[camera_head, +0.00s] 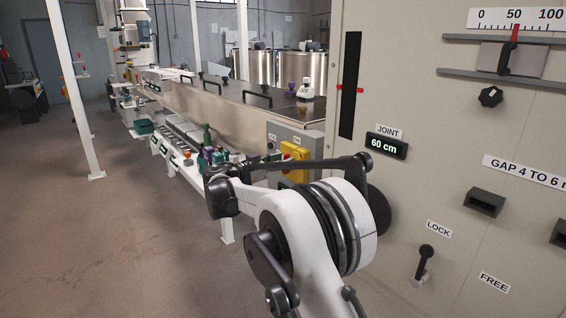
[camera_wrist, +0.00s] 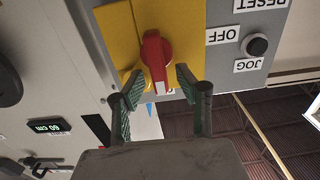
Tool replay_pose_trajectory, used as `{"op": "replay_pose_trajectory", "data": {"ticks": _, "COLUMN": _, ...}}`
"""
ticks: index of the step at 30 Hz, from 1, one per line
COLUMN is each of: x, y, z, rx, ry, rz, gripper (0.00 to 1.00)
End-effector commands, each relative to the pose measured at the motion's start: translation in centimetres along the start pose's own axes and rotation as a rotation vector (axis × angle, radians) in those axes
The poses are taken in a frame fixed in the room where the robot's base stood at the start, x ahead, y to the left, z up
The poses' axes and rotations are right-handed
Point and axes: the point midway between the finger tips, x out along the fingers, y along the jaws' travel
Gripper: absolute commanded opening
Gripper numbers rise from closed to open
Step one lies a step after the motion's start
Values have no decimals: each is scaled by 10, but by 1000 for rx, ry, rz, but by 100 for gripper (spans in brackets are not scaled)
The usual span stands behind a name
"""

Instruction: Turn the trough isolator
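The trough isolator is a red rotary handle (camera_wrist: 156,56) on a yellow plate, on the front of a grey control box. The yellow plate also shows in the head view (camera_head: 296,165), partly hidden by my arm. In the wrist view the lettering is upside down and the handle stands nearly along the picture's vertical. My gripper (camera_wrist: 158,80) is open, with one green-padded finger on each side of the handle's lower end. Gaps show between the pads and the handle; contact cannot be made out.
A black button (camera_wrist: 255,45) sits beside labels reading RESET, OFF and JOG. The grey box (camera_head: 282,132) is at the end of a long steel trough (camera_head: 215,105). A large beige panel (camera_head: 430,200) with a LOCK/FREE lever (camera_head: 424,262) stands close on the right. Open floor lies left.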

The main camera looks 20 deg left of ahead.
Motion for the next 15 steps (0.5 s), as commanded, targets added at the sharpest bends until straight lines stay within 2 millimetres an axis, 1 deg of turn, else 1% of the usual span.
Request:
{"op": "replay_pose_trajectory", "data": {"ticks": 3, "x": 3, "y": 0, "z": 0, "rx": 0, "ry": 0, "rz": -1, "gripper": 33}}
{"op": "replay_pose_trajectory", "data": {"ticks": 10, "x": 3, "y": 0, "z": 0, "rx": 0, "ry": 0, "rz": -1, "gripper": 33}}
{"op": "replay_pose_trajectory", "data": {"ticks": 15, "x": 3, "y": 0, "z": 0, "rx": 0, "ry": 0, "rz": 0, "gripper": 11}}
